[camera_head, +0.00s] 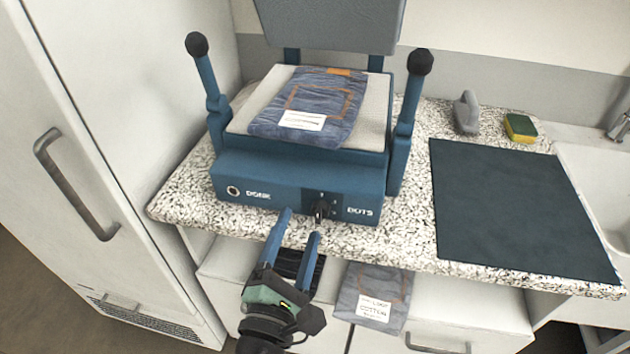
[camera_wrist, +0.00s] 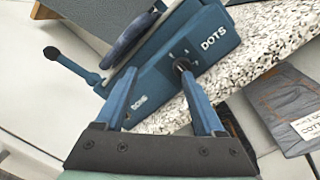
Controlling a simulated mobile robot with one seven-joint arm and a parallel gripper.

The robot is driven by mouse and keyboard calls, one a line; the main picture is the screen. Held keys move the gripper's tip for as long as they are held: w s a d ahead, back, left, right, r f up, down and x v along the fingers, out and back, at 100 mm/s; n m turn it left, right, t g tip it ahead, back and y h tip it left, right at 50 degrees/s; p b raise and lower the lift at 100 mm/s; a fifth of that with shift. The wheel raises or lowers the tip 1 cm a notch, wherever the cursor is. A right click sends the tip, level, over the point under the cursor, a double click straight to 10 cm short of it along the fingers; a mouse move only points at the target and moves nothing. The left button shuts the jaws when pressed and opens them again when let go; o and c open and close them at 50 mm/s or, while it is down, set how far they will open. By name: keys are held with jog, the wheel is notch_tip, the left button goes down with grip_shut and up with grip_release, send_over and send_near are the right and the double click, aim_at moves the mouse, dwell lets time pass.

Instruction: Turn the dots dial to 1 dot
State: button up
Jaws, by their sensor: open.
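The blue press (camera_head: 240,177) stands on the speckled counter, with its lid raised. The black dots dial (camera_head: 321,208) is on the right of its front panel, beside the word DOTS. The dial also shows in the wrist view (camera_wrist: 181,65). Small pale marks surround it, but its setting is too small to read. My gripper (camera_head: 301,224) is open and empty in front of the panel. In the wrist view my gripper (camera_wrist: 158,74) has its right fingertip close to the dial, overlapping its lower edge; I cannot tell whether they touch. The dial is not between the fingers.
Folded jeans (camera_head: 318,106) with a white label lie on the press pad. A round control (camera_head: 233,190) marked DONE or similar is at the panel's left. A dark mat (camera_head: 510,212), a grey object (camera_head: 467,112) and a sponge (camera_head: 520,127) lie right. Labelled denim (camera_head: 350,300) hangs below the counter.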

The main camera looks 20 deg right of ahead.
aim_at(318, 220)
jog(key=s+a+f+n+p, duration=0.2)
jog(key=s+f+n+p, duration=0.3)
jog(key=n, duration=0.5)
jog(key=shift+y, duration=0.4)
jog(key=x, duration=0.3)
jog(key=p+x, duration=0.1)
jog(key=x, duration=0.3)
jog(key=r+x, duration=0.1)
jog(key=x, duration=0.3)
jog(key=shift+d+r+p, duration=0.1)
jog(key=shift+d+p, duration=0.2)
jog(key=shift+d, duration=0.15)
jog(key=shift+c, duration=0.2)
grip_shut()
